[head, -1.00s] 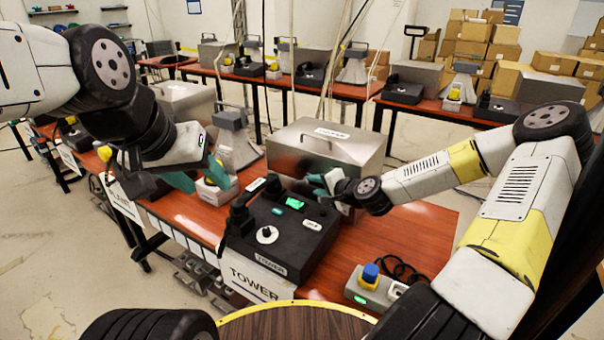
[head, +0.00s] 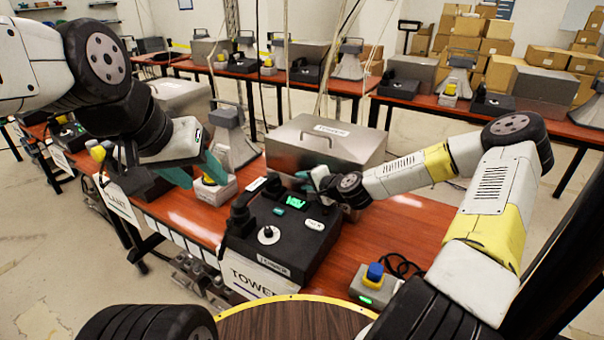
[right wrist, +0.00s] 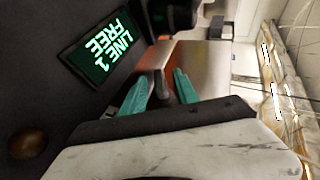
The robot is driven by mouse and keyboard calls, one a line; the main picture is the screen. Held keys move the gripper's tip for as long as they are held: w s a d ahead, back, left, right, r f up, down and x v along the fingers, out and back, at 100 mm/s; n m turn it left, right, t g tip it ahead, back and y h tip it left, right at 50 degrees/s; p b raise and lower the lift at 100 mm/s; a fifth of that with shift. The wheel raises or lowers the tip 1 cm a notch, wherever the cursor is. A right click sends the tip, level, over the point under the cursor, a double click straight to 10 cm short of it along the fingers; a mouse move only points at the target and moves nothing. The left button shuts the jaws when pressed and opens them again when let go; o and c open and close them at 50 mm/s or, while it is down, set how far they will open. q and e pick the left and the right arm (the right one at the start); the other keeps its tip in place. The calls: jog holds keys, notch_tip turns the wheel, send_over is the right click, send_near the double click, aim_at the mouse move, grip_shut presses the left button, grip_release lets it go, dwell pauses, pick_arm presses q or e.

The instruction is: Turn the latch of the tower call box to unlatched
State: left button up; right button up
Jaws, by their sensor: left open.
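The tower call box (head: 322,147) is a brushed metal box with a top handle and a label, standing behind the black TOWER console (head: 262,243). My right gripper (head: 312,178) is at the front of the box, above the console's back edge. In the right wrist view its two green fingers (right wrist: 161,92) are apart, on either side of a slim dark upright piece (right wrist: 161,87), probably the latch. Whether they touch it I cannot tell. My left gripper (head: 197,172) is open and empty, near a yellow-topped button box (head: 214,190) to the left.
The console has a lit green screen (right wrist: 97,46) reading "LINE 1 FREE", a handset and a knob (head: 268,235). A blue-buttoned grey box (head: 374,282) with a cable sits at the front right. A grey horn-shaped device (head: 234,150) stands behind left.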

grip_shut()
jog(key=shift+f, duration=0.15)
jog(key=shift+s+y, duration=0.1)
jog(key=shift+y, duration=0.2)
jog(key=shift+t, duration=0.3)
grip_release()
